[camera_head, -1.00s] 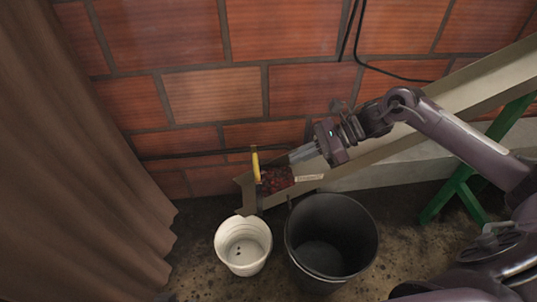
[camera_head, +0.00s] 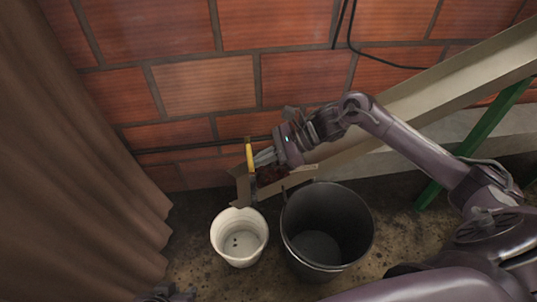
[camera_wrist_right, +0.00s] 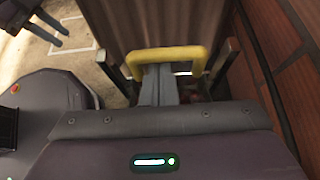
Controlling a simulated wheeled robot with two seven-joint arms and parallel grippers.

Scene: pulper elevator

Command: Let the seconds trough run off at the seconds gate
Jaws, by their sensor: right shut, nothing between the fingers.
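The beige seconds trough (camera_head: 455,80) slopes down from the upper right along the brick wall. Dark red fruit (camera_head: 272,174) lies at its low end, partly hidden by my right gripper. The gate has a yellow handle (camera_head: 249,156), also seen in the wrist view (camera_wrist_right: 168,54). My right gripper (camera_head: 263,157) is shut and empty, its fingertips right at the handle; I cannot tell whether they touch it. A white bucket (camera_head: 239,247) stands below the trough's lip with a few dark bits in it. My left gripper (camera_wrist_right: 62,38) is open and empty, apart from the gate; its edge shows in the head view (camera_head: 165,293).
A large black bucket (camera_head: 325,235) stands right of the white one and looks empty. A brown curtain (camera_head: 70,170) hangs at left. The brick wall (camera_head: 200,85) is close behind the trough. A green leg (camera_head: 475,140) supports the trough at right.

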